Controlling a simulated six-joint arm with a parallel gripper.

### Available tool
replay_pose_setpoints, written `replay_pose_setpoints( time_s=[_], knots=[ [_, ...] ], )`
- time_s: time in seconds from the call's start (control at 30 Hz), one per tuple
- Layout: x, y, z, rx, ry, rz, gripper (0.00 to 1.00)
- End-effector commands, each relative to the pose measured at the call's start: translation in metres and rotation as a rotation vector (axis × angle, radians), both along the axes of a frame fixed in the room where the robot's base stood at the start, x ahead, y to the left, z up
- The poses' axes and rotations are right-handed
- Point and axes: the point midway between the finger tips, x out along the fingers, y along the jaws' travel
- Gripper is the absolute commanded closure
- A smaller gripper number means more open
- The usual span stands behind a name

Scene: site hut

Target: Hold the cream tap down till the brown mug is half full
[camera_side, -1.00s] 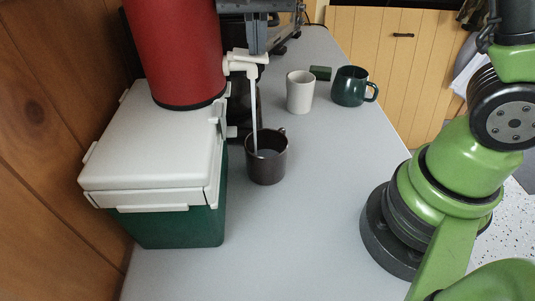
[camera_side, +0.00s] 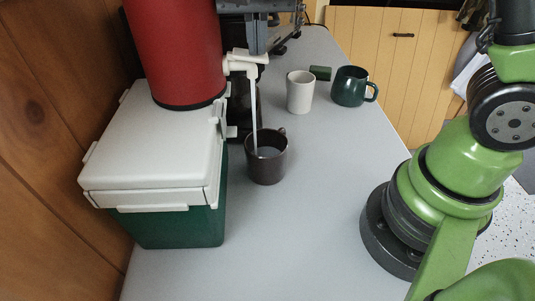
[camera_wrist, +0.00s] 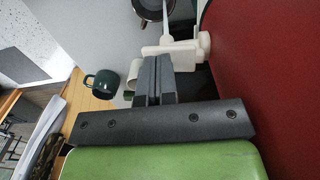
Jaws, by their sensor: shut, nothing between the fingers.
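The cream tap (camera_side: 240,63) juts from the lower side of the red drinks urn (camera_side: 175,50). My gripper (camera_side: 256,48) is shut and empty, its fingertips on the tap's lever from above. In the wrist view my gripper (camera_wrist: 154,66) meets the cream tap (camera_wrist: 172,47). A pale stream (camera_side: 254,108) runs from the spout into the brown mug (camera_side: 267,168), which stands upright below. Liquid shows inside the mug, its surface clearly below the rim; the exact level is hard to tell. The mug (camera_wrist: 152,10) is partly cut off in the wrist view.
The urn stands on a green cool box with a pale lid (camera_side: 140,160). A white cup (camera_side: 300,92), a dark green mug (camera_side: 350,86) and a small green block (camera_side: 320,73) stand behind to the right. The grey counter (camera_side: 290,235) is clear in front.

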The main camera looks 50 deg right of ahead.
Motion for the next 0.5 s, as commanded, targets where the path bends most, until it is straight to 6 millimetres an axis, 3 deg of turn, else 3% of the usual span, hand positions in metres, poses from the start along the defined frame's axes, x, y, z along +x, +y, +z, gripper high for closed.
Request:
replay_pose_setpoints(
  time_s=[0.23,0.5],
  knots=[
    [0.0,0.0,0.004,0.0,-0.001,0.0,1.0],
    [0.001,0.0,0.036,0.0,-0.004,0.0,1.0]
  ],
)
